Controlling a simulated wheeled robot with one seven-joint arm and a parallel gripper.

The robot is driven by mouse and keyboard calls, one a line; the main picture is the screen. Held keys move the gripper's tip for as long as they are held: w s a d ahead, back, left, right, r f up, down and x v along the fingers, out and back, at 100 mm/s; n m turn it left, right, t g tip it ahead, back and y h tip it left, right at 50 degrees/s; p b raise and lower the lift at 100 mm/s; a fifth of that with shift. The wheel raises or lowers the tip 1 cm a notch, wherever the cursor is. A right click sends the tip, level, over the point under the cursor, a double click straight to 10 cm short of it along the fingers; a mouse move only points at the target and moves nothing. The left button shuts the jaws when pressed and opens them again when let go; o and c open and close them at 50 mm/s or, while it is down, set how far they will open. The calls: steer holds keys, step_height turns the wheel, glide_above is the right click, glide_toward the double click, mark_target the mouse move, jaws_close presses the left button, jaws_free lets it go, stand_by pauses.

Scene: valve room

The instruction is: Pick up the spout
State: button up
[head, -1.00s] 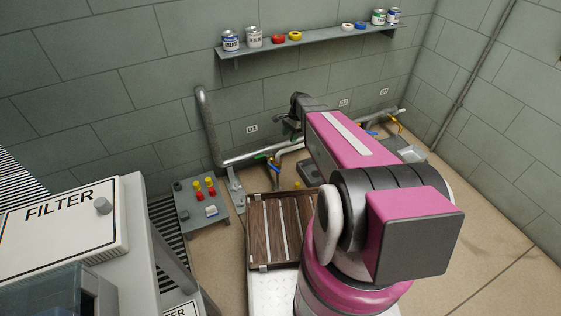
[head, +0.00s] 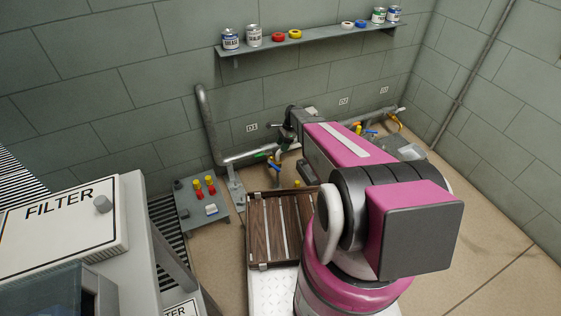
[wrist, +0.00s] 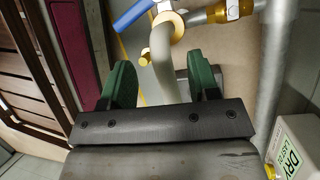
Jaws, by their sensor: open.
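A pale grey curved tube that looks like the spout (wrist: 163,62) shows in the wrist view, running down from a brass collar (wrist: 170,20) on the pipework. My gripper (wrist: 160,70) is open, with one green finger on each side of the tube. The tube's lower part passes behind the gripper's dark crossbar. I cannot tell whether either finger touches it. In the head view, my gripper (head: 283,134) is small and dark near the wall pipe, and I cannot make out the spout clearly there.
A blue handle (wrist: 132,15) and thick grey pipe (wrist: 268,70) are close to the gripper. A white container with a DRY label (wrist: 297,150) is at lower right. A slatted wooden tray (head: 264,262) and a small grey table (head: 190,217) stand nearer.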

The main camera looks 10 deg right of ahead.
glide_above(277, 161)
steer(key=w+d, duration=0.2)
step_height(277, 161, down, 4)
steer(key=shift+s+a+f, duration=0.1)
steer(key=shift+s, duration=0.05)
jaws_close()
